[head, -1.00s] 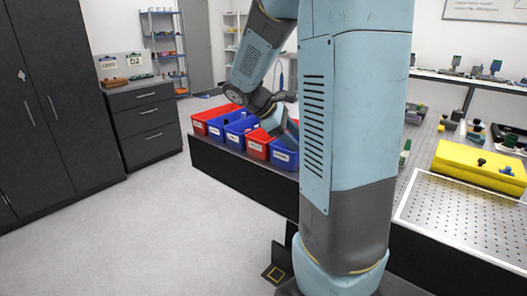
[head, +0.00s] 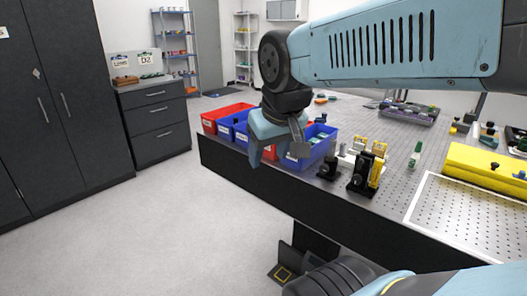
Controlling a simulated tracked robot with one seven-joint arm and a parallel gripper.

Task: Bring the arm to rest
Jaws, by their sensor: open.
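My light-blue arm reaches in from the right across the top of the head view and bends down at a dark wrist. My gripper (head: 277,154) hangs from it, fingers pointing down and apart, with nothing seen between them. In the picture it overlaps the row of bins at the bench's front left edge and hides part of them. I cannot tell its exact height above the bins or whether it touches any.
Red and blue bins, including a red bin (head: 222,117) and a blue bin (head: 315,153), line the perforated bench (head: 400,140). Black-and-yellow mounts (head: 366,172) stand right of them. A yellow block (head: 480,165) lies farther right. Dark cabinets (head: 50,100) stand left; the floor (head: 170,225) between is clear.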

